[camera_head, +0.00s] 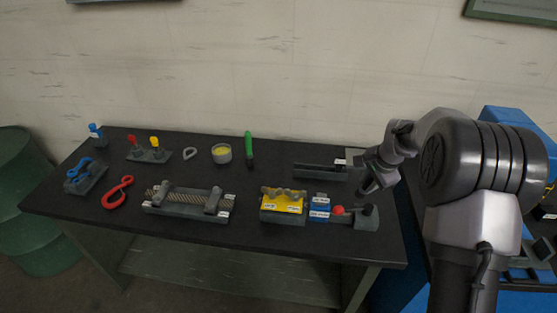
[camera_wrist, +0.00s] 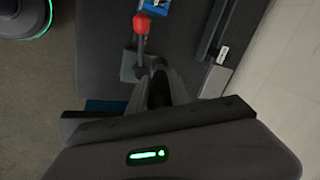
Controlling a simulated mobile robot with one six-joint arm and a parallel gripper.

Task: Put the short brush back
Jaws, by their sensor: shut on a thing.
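My gripper (camera_head: 376,184) is at the right end of the black bench, low over a small grey block. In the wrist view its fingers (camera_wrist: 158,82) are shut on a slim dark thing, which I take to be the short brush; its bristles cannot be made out. A grey fixture (camera_head: 362,222) lies just below the gripper; a red knob (camera_head: 338,210) is at its left side. The same fixture (camera_wrist: 128,70) and red knob (camera_wrist: 140,24) show in the wrist view, ahead of the fingers. Whether the held thing touches the fixture is unclear.
Blue labelled blocks (camera_head: 319,207) and a yellow-topped block (camera_head: 282,201) stand left of the knob. A long dark tray (camera_head: 312,171) lies behind. A chain fixture (camera_head: 190,201), red pliers (camera_head: 117,193), a round tub (camera_head: 221,154) and a green-handled tool (camera_head: 249,147) are further left.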

